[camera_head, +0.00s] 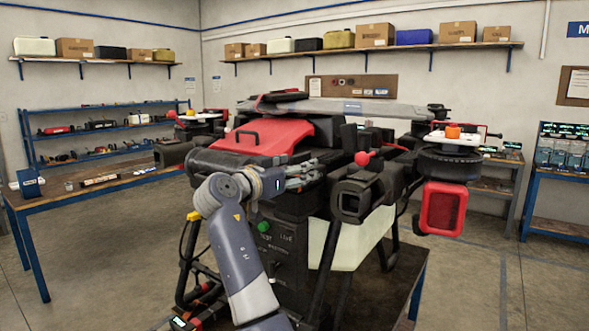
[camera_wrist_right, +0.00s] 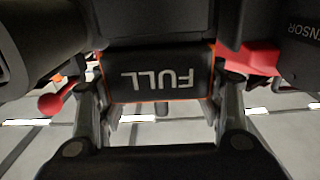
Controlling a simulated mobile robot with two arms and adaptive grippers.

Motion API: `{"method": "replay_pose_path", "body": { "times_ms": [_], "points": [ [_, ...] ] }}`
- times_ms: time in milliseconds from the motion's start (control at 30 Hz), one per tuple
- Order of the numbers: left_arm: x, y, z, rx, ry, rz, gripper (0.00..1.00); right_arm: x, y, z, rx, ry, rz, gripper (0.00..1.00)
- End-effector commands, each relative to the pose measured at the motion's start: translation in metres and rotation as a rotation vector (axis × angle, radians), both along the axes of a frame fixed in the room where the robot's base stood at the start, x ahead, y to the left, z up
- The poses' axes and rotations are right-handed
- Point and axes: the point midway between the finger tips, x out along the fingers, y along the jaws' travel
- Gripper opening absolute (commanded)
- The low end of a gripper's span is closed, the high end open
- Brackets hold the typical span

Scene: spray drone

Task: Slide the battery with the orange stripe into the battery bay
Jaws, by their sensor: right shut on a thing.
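My right gripper (camera_wrist_right: 160,90) is shut on a black battery (camera_wrist_right: 157,78) in the right wrist view. The battery has an upside-down FULL label and a thin orange edge. Dark drone parts lie directly above it; I cannot tell how far it sits in the bay, whose opening is hidden. In the head view, a gripper (camera_head: 305,176) that looks like my right one points right at the drone (camera_head: 265,138), beside dark body parts; the battery is hard to make out there. My left gripper is not in view.
A red knob (camera_head: 364,158) and a dark boxy pod (camera_head: 358,197) stand close to the gripper's right. A SENSOR-marked housing (camera_wrist_right: 303,28) is near at right in the wrist view. A blue-legged bench (camera_head: 110,184) stands left; open floor lies around.

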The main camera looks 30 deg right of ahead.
Motion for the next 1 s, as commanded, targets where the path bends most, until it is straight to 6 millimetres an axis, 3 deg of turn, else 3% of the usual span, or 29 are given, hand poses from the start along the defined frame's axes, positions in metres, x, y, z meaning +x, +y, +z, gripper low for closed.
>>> {"method": "replay_pose_path", "body": {
  "times_ms": [300, 333, 400, 433, 833, 1000],
  "points": [
    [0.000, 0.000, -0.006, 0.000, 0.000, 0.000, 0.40, -0.001, 0.000, -0.003, -0.008, -0.008, 0.000, 0.00],
    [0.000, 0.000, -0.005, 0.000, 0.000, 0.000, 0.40, -0.001, 0.000, -0.002, -0.007, -0.008, 0.000, 0.66],
    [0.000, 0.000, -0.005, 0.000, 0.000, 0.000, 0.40, -0.001, 0.000, -0.002, -0.006, -0.007, 0.000, 0.81],
    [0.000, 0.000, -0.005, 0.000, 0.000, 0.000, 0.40, -0.001, 0.000, -0.002, -0.006, -0.007, 0.000, 0.84],
    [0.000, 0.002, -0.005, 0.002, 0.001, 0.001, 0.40, 0.000, 0.002, -0.010, 0.003, 0.005, 0.000, 0.84],
    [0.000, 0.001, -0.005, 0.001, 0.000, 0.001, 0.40, -0.007, 0.021, -0.008, 0.003, 0.001, 0.003, 0.84]
  ]
}}
